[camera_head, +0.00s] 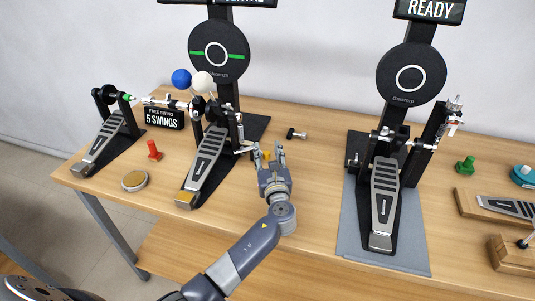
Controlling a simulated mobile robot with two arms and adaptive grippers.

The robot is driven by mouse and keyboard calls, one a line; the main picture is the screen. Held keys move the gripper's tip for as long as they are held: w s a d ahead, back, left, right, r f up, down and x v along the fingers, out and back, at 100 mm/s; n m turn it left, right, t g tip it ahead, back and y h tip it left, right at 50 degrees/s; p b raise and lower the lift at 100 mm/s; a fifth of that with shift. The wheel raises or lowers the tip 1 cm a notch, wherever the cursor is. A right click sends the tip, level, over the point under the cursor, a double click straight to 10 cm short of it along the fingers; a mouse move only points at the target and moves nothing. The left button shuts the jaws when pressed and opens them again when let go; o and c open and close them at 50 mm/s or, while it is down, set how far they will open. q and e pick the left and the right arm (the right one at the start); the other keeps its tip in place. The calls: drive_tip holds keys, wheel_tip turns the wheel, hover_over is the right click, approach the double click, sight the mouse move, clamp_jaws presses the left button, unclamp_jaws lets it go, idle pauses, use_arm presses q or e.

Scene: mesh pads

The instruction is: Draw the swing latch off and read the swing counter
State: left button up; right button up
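The left pedal (206,160) stands on the table with a black post and round pad (219,52) behind it. Blue (181,79) and white (202,82) beater heads sit on its shaft. A small pale lever (243,150), perhaps the swing latch, sticks out on the pedal's right side. The counter sign (164,118) reads "FREE SWING 5 SWINGS". My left gripper (268,152) is just right of the lever, its fingers apart; I cannot tell whether a finger touches the lever. My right gripper is out of view.
A small pedal (100,142), red peg (154,150) and round tin (134,181) are left. Another pedal (383,200) stands on a grey mat (351,235) under a "READY" sign (430,10). A green knob (466,165) is farther right.

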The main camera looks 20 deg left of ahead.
use_arm(q)
drive_tip(key=shift+s+a, duration=0.15)
drive_tip(key=shift+s, duration=0.05)
drive_tip(key=v, duration=1.2)
drive_tip(key=shift+w+f, duration=0.1)
drive_tip(key=shift+w, duration=0.05)
